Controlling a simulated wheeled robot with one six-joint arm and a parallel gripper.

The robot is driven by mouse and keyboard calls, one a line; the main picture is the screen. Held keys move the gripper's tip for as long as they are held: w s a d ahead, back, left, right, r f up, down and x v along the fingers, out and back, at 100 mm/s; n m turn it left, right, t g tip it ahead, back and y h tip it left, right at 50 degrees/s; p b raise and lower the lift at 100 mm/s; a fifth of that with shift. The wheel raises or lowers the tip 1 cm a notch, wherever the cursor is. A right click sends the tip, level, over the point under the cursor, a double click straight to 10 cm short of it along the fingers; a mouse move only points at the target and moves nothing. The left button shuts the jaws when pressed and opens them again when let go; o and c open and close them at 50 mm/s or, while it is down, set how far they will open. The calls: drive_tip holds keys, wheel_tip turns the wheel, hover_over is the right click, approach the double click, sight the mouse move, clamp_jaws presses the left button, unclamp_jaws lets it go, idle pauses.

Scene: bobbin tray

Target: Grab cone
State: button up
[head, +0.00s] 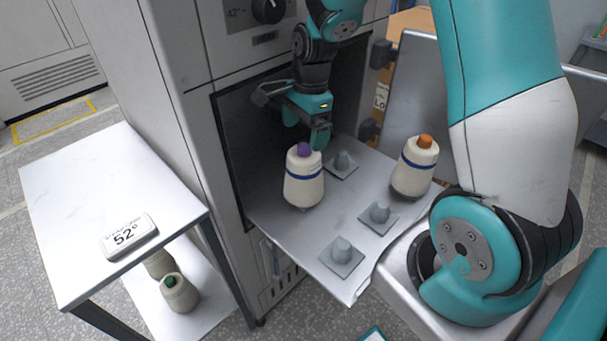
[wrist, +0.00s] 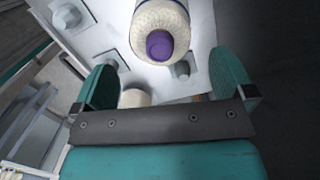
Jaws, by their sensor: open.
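A cream cone with a purple top and a blue band (head: 303,182) stands upright on the left of the metal tray (head: 300,245). Another cream cone with an orange top and a blue band (head: 413,172) stands upright on the tray's right side. My gripper (head: 305,135) is open behind the purple-topped cone, near its top. In the wrist view the purple-topped cone (wrist: 162,22) lies ahead of and between the open fingers of my gripper (wrist: 165,82), with nothing gripped. Part of another cream cone (wrist: 136,97) shows near the gripper's left finger.
The tray has several bare pegs, one at its front (head: 341,252). The oven cabinet wall (head: 160,90) and open door (head: 408,90) flank the tray. A white side table (head: 100,190) holds a display reading 52, with green-topped cones on its lower shelf (head: 180,293).

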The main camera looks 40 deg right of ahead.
sight(304, 145)
drive_tip(key=f, duration=0.7)
drive_tip(key=shift+s+a+p, duration=0.1)
drive_tip(key=shift+a+p, duration=0.1)
drive_tip(key=shift+p, duration=0.2)
drive_tip(key=c, duration=1.1)
drive_tip(key=shift+r, duration=0.1)
drive_tip(key=shift+c, duration=0.6)
